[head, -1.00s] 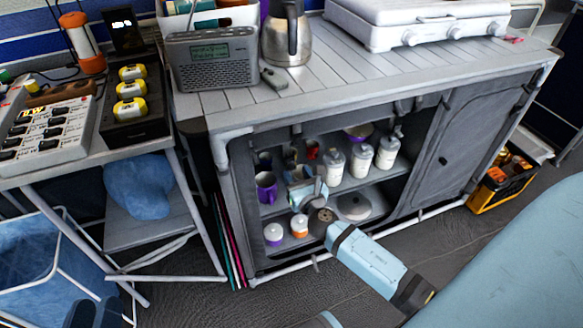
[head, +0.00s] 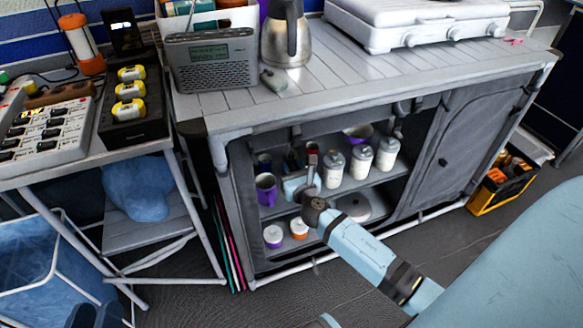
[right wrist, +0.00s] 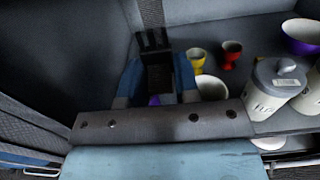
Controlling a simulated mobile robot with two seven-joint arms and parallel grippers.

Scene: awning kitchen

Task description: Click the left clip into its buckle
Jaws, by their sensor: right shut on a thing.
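My right gripper (head: 303,184) reaches into the open front of the grey cabinet at its upper left. In the right wrist view its two blue fingers (right wrist: 158,77) are shut on a black clip (right wrist: 159,80). A grey webbing strap (right wrist: 150,12) runs down from the top edge in line with the prongs. A dark strap end (head: 297,131) hangs under the worktop in the head view.
The cabinet shelf holds white canisters (head: 333,167), a purple mug (head: 265,188) and egg cups (right wrist: 231,53). Jars (head: 299,228) stand lower. A radio (head: 213,62) and a steel jug (head: 286,38) stand on the worktop (head: 350,72). The floor in front is clear.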

